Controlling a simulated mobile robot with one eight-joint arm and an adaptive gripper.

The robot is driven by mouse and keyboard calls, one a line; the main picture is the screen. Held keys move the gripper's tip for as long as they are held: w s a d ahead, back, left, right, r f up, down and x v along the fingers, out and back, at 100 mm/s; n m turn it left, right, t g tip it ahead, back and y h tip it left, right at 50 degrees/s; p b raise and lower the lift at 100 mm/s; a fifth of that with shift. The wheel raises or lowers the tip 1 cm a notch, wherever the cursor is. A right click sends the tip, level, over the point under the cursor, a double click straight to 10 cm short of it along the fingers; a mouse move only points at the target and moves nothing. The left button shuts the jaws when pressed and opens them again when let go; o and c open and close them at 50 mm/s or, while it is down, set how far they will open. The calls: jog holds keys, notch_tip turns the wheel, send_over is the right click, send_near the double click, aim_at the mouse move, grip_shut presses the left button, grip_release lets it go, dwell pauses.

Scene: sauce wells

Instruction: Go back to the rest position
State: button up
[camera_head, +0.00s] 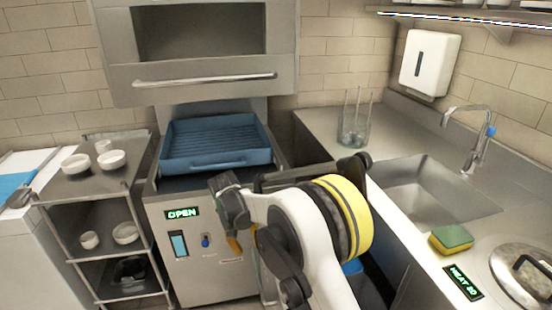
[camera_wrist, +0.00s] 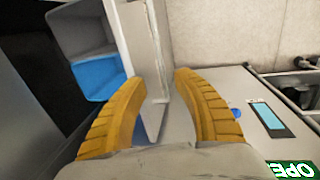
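My gripper (camera_wrist: 159,78) shows in the wrist view as two yellow ribbed fingers standing apart, with a clear gap between the tips. A grey upright edge shows between and beyond the fingers; whether they touch it I cannot tell. I see no object held. In the head view, my gripper (camera_head: 234,243) is partly hidden by my own wrist, with a yellow finger in front of the steel machine (camera_head: 205,275). My arm is bent across the middle of the picture.
The machine's blue basket (camera_head: 218,160) sits beneath a raised steel hood (camera_head: 200,85). A rack (camera_head: 110,195) with white bowls stands left. At right, the counter (camera_head: 395,150) holds glasses (camera_head: 354,125), a sink (camera_head: 430,195), a sponge (camera_head: 451,239) and a lidded pot (camera_head: 522,275).

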jog(key=s+d+r+m+t+y, duration=0.1)
jog(key=s+d+r, duration=0.3)
jog(key=d+r, duration=0.6)
jog(key=s+d+r+m+t+y, duration=0.1)
jog(key=s+d+r+t, duration=0.15)
jog(key=d+r, duration=0.75)
jog(key=s+d+r+t, duration=0.1)
jog(key=s+d, duration=0.5)
jog(key=s, duration=0.4)
jog(key=s+d+m+t, duration=0.1)
jog(key=s+d+t, duration=0.1)
jog(key=s+d, duration=0.5)
jog(key=s, duration=0.3)
jog(key=shift+s+r+m, duration=0.3)
jog(key=shift+r, duration=0.1)
